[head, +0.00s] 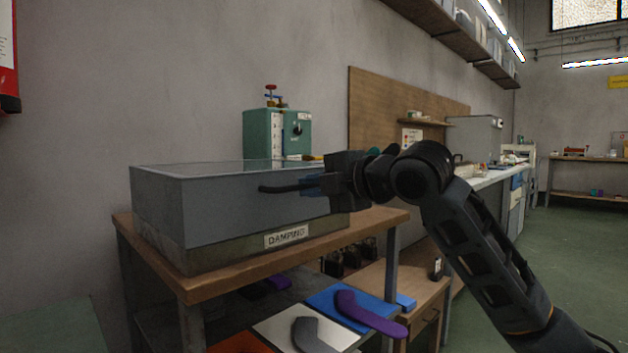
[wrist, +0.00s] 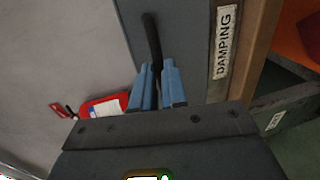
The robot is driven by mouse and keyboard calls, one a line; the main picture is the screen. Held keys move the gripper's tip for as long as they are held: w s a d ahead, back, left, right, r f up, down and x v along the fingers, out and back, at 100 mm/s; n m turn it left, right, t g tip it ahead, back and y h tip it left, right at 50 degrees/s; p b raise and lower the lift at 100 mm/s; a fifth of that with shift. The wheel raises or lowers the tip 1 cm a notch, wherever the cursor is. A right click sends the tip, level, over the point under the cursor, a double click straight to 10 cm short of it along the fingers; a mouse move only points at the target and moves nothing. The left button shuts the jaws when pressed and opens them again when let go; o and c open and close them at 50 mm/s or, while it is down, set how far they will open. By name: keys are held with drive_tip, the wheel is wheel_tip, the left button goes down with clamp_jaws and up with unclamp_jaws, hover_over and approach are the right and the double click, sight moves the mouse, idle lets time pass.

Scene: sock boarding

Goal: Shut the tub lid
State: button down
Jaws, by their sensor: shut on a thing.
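The tub (head: 215,257) is a low olive-grey box with a DAMPING label (head: 286,236), standing on a wooden-topped bench. Its grey lid (head: 225,208), with a glassy top, lies over it and looks level. I see no clear gap along the front seam. A dark bar handle (head: 275,189) sticks out from the lid's front. My gripper (head: 312,185) reaches in from the right, its blue fingers shut on the handle. In the wrist view, the handle (wrist: 151,35) runs in between the fingers (wrist: 156,82). The lid's back edge is hard to make out.
A wall stands close behind the bench (head: 225,278). A green apparatus (head: 262,132) is behind the tub. Below, coloured boards carry a purple sock shape (head: 370,315) and a grey one (head: 312,335). Open green floor (head: 560,260) lies to the right.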

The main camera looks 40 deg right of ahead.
drive_tip(key=shift+f+b, duration=0.3)
drive_tip(key=shift+f, duration=0.9)
drive_tip(key=shift+s, duration=0.1)
drive_tip(key=c, duration=1.2)
unclamp_jaws()
drive_tip(key=shift+r, duration=0.1)
drive_tip(key=s, duration=0.2)
drive_tip(key=s+r+p, duration=0.1)
drive_tip(key=s, duration=0.2)
drive_tip(key=s+r+p, duration=0.1)
drive_tip(key=s, duration=0.1)
drive_tip(key=shift+s, duration=0.4)
